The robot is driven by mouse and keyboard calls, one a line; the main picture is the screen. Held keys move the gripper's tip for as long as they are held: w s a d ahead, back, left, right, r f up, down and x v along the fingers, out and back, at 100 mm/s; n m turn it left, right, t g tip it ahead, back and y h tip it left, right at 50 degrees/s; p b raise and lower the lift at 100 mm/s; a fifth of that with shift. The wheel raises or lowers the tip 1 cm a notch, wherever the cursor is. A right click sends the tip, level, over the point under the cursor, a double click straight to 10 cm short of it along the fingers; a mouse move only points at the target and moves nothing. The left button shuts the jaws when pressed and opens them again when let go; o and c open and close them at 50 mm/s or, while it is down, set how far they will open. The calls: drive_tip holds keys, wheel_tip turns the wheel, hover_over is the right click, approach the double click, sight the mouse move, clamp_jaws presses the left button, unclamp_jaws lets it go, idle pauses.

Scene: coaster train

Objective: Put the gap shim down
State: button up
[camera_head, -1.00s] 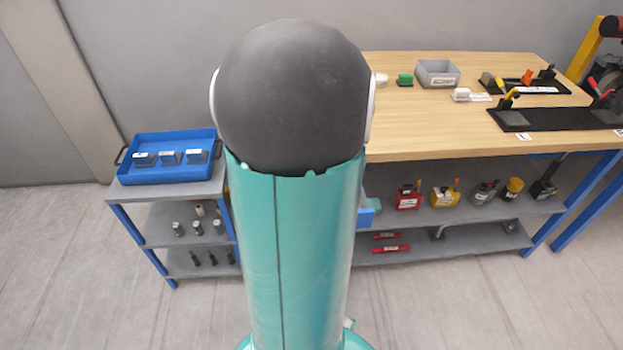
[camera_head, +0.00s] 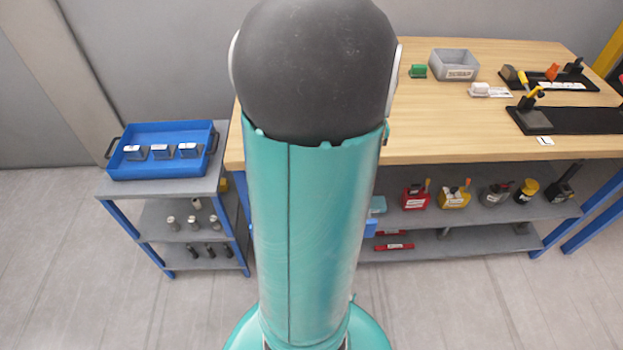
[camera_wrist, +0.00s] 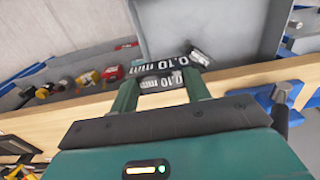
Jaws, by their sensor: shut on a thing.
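The gap shim (camera_wrist: 160,67) is a dark strip with white "0.10 mm" lettering, seen in the wrist view. My gripper (camera_wrist: 160,83) has teal fingers closed on it, one at each side. A wooden edge lies below the shim in the picture, and a grey surface is behind it; I cannot tell how far the shim is from either. In the head view my own arm covers the gripper and the shim.
A wooden bench (camera_head: 440,140) holds a grey bin (camera_head: 454,64), a green block (camera_head: 418,71) and black fixtures (camera_head: 533,121). Tools stand on its lower shelf (camera_head: 480,211). At left, a cart carries a blue tray (camera_head: 160,170) with several labelled blocks.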

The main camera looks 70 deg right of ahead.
drive_tip(key=shift+w+a+f, duration=0.7)
drive_tip(key=shift+w+f, duration=1.5)
drive_tip(key=shift+w+a+f, duration=0.75)
drive_tip(key=shift+w+f, duration=1.45)
drive_tip(key=shift+f, duration=0.05)
drive_tip(key=shift+w+a+f, duration=0.7)
drive_tip(key=shift+w+f, duration=1.5)
drive_tip(key=shift+f, duration=0.15)
drive_tip(key=o, duration=1)
